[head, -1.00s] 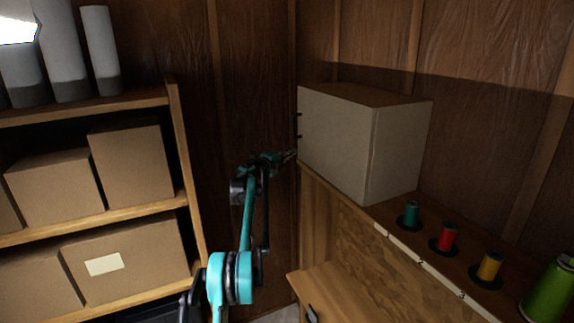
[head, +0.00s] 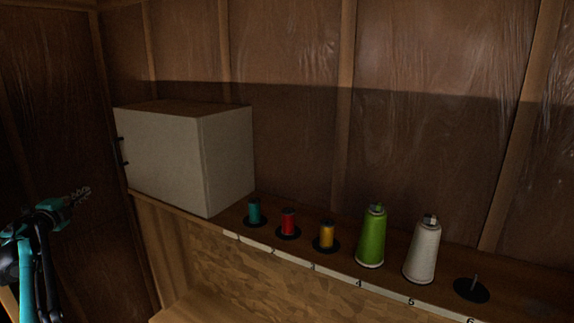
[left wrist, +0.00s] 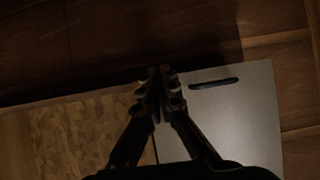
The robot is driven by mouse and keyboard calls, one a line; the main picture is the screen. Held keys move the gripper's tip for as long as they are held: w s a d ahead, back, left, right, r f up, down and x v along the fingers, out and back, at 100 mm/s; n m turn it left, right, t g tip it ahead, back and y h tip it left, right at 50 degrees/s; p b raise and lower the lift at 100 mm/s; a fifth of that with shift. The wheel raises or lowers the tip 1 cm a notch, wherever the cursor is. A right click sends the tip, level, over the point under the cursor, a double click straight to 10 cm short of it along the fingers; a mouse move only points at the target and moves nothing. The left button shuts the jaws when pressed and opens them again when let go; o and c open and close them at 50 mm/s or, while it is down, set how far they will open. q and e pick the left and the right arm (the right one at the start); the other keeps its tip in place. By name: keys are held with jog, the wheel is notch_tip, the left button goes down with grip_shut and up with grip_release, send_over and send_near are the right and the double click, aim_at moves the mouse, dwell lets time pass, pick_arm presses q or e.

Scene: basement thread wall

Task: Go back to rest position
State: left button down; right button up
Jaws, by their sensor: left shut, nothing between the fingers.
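My left gripper (head: 78,195) is at the left edge of the head view, in front of the dark wood wall. It is left of the white cabinet (head: 160,152) and appears apart from it. In the left wrist view, the fingertips of my left gripper (left wrist: 158,88) meet, with nothing between them. The white cabinet and its dark handle also show there, right of and behind the fingers (left wrist: 243,110). My right gripper is not in view.
On the ledge stand teal (head: 254,211), red (head: 288,222) and yellow (head: 326,235) spools, a green cone (head: 371,236) and a white cone (head: 422,252). An empty black spindle (head: 472,289) is at right. Numbered labels run along the ledge's front edge.

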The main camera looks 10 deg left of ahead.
pick_arm(q)
jog(key=d+f+n+y+b, duration=0.2)
jog(key=d+n+y+b, duration=0.3)
jog(key=d+n+b, duration=1.05)
jog(key=s+d+f+g+h+b, duration=0.2)
jog(key=s+d+f+b, duration=0.3)
jog(key=s+d+f, duration=0.6)
jog(key=s+d+f+g+h+b, duration=0.3)
jog(key=s+d+f, duration=0.8)
jog(key=d+f, duration=0.8)
jog(key=s+d+f+g+h+b, duration=0.2)
jog(key=s+d+f+g+b, duration=0.4)
jog(key=f, duration=1.8)
jog(key=s+d+b, duration=0.2)
jog(key=s+d, duration=0.3)
jog(key=d, duration=0.4)
jog(key=shift+f+h, duration=0.4)
